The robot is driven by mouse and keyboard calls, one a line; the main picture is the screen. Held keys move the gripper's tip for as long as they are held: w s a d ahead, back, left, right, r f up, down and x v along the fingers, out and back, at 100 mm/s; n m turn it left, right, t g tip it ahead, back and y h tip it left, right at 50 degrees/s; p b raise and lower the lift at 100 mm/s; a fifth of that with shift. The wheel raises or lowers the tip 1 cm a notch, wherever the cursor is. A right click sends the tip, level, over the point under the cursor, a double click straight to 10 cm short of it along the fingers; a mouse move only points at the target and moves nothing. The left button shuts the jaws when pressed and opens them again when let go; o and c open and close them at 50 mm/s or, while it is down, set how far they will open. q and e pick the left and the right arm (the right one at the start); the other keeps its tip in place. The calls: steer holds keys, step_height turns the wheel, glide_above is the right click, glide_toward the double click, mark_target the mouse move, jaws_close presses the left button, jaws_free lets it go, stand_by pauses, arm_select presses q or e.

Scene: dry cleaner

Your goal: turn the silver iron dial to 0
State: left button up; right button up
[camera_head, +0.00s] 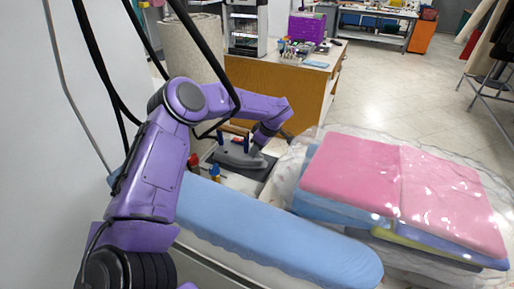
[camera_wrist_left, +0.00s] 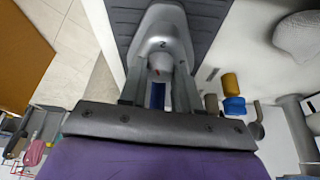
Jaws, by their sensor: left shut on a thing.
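The silver iron (camera_head: 238,157) rests on a dark pad at the far end of the ironing board, partly behind my left arm. In the left wrist view the iron (camera_wrist_left: 163,22) lies straight ahead, with a small dark mark on its top. Its pale round dial (camera_wrist_left: 160,62) has a small red mark; I cannot read the setting. In the left wrist view the fingers of the left gripper (camera_wrist_left: 160,78) are closed on the dial from both sides. My right gripper is not in view.
A blue padded ironing board (camera_head: 270,235) runs toward the front. Folded pink cloths (camera_head: 400,185) in clear plastic lie to the right. Small coloured bottles (camera_head: 214,172) stand close beside the iron. Black hoses hang near my arm. A wooden counter (camera_head: 290,85) stands behind.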

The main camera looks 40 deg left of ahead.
arm_select(q)
steer(key=n+g, duration=0.1)
steer(key=n, duration=0.2)
steer(key=shift+w+n, duration=0.15)
steer(key=shift+n, duration=0.25)
steer(key=n+h, duration=0.1)
steer(key=n, duration=0.1)
steer(key=n+g+h+b, duration=0.1)
steer(key=n, duration=0.2)
steer(key=shift+w+a+g, duration=0.1)
steer(key=shift+a+g, duration=0.05)
steer(key=shift+g, duration=0.15)
steer(key=shift+n, duration=0.3)
steer(key=o, duration=1)
steer(key=shift+o, duration=0.2)
steer(key=shift+w+r+b, duration=0.1)
steer(key=shift+r+b, duration=0.2)
steer(key=shift+b, duration=0.05)
steer(key=v, duration=0.7)
